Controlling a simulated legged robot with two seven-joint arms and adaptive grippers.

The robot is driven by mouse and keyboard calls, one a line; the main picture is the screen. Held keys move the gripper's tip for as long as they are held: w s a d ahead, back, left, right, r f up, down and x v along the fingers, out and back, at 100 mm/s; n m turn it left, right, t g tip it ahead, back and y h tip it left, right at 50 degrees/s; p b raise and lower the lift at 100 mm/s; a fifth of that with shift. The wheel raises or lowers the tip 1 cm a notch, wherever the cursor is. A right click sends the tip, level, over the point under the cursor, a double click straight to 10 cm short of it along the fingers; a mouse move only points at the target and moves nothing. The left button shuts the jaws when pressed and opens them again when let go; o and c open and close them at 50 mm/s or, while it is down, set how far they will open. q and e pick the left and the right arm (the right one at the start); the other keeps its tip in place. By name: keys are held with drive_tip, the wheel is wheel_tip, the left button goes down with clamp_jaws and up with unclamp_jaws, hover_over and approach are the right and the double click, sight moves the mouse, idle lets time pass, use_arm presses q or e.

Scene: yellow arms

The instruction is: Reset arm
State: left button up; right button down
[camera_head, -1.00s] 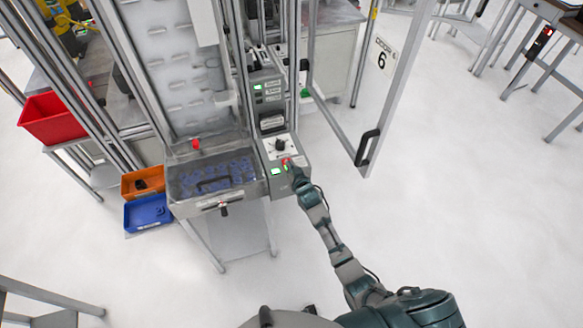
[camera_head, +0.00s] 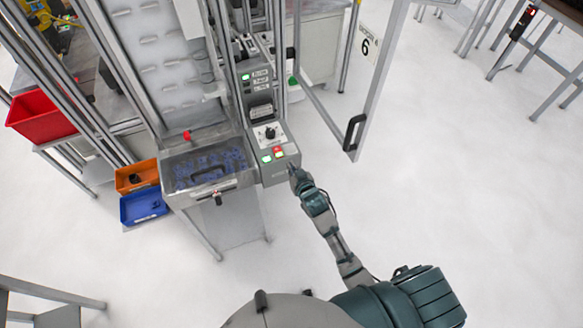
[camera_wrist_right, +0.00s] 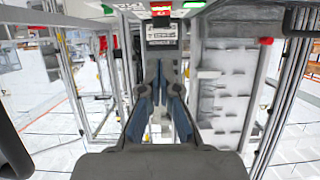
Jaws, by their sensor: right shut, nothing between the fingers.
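My right gripper (camera_head: 293,170) is just off the lower right edge of the grey control box (camera_head: 288,163), apart from its buttons in the picture. In the right wrist view my right gripper (camera_wrist_right: 165,77) has its two fingers drawn together at the tips, with nothing between them. The box carries a black knob (camera_head: 270,133), a red button (camera_head: 277,149) and green lit buttons beside it. In the wrist view a red light (camera_wrist_right: 160,9) and a green light (camera_wrist_right: 193,4) show at the top edge. My left gripper is out of view.
A metal tray of blue parts (camera_head: 208,172) adjoins the box on the left. Orange (camera_head: 137,176), blue (camera_head: 143,205) and red (camera_head: 41,117) bins stand further left. An open framed door with a black handle (camera_head: 354,132) stands to the right. The floor beyond my right arm is clear.

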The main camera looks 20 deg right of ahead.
drive_tip(key=shift+a, duration=0.2)
idle(0.3)
drive_tip(key=s+f+g+b, duration=0.15)
drive_tip(key=s+f, duration=0.45)
drive_tip(key=f, duration=0.7)
drive_tip(key=s+d+f+n+g+b, duration=0.1)
drive_tip(key=s+f+g, duration=0.2)
drive_tip(key=s+f, duration=0.7)
drive_tip(key=s+f+g+b, duration=0.1)
drive_tip(key=s+f+g, duration=0.2)
drive_tip(key=f, duration=1.3)
drive_tip(key=s+d+f+g+b, duration=0.1)
drive_tip(key=s+f, duration=0.4)
drive_tip(key=s, duration=0.6)
drive_tip(key=s+d+f+g+b, duration=0.1)
drive_tip(key=s+f+g, duration=0.1)
drive_tip(key=s+f, duration=0.4)
drive_tip(key=s+d+f+n+g+b, duration=0.1)
drive_tip(key=s+f, duration=0.5)
drive_tip(key=s, duration=1)
drive_tip(key=shift+d+g, duration=0.2)
drive_tip(key=shift+g, duration=0.45)
